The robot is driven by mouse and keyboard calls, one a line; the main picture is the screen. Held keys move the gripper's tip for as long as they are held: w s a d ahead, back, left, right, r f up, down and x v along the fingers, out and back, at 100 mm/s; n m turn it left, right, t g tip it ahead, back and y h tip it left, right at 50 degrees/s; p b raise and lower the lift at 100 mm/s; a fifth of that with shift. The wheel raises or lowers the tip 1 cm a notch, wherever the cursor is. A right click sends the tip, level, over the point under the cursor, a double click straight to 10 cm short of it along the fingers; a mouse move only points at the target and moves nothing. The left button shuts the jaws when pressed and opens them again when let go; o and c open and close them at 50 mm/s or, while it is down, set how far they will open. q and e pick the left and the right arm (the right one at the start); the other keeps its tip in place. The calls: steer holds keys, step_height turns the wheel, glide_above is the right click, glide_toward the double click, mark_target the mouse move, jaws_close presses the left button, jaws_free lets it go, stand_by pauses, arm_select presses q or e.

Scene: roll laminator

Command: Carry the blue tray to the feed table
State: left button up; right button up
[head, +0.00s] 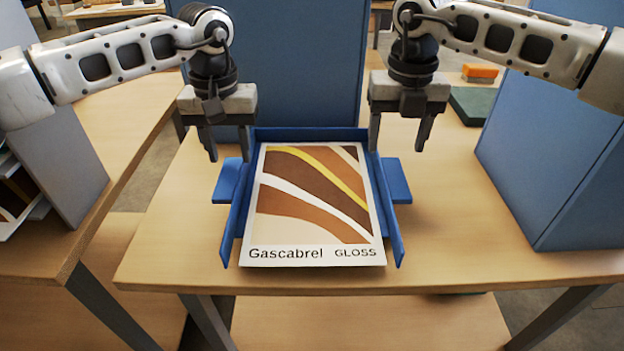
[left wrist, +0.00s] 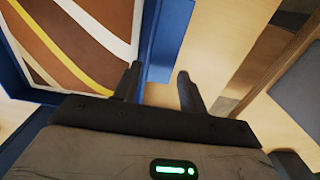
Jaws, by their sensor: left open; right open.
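The blue tray (head: 394,215) sits on a wooden table with a tab handle sticking out on each side. A printed sheet (head: 315,205) with brown, white and yellow bands and the words "Gascabrel GLOSS" lies in it. My left gripper (head: 229,150) is open above the tray's left handle (head: 228,181). In the left wrist view my left gripper (left wrist: 157,85) has its fingers apart, with the tray's blue side and handle (left wrist: 170,38) just beyond them. My right gripper (head: 397,143) is open above the right handle (head: 396,180). Neither gripper appears to touch the tray. I cannot identify the feed table.
A tall blue panel (head: 290,60) stands behind the tray. A blue box-like panel (head: 560,150) stands on the right. A dark green block (head: 472,104) and an orange item (head: 480,72) lie at the back right. Another wooden table (head: 110,140) is at left, across a gap.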

mark_target(233, 167)
arm_select(q)
steer(key=shift+f, duration=2.25)
arm_select(e)
steer(key=shift+f, duration=2.3)
arm_select(q)
steer(key=c, duration=0.8)
arm_select(e)
steer(key=c, duration=0.8)
arm_select(q)
jaws_close()
arm_select(e)
jaws_close()
arm_select(q)
steer(key=shift+r, duration=0.1)
arm_select(e)
steer(key=shift+r, duration=0.1)
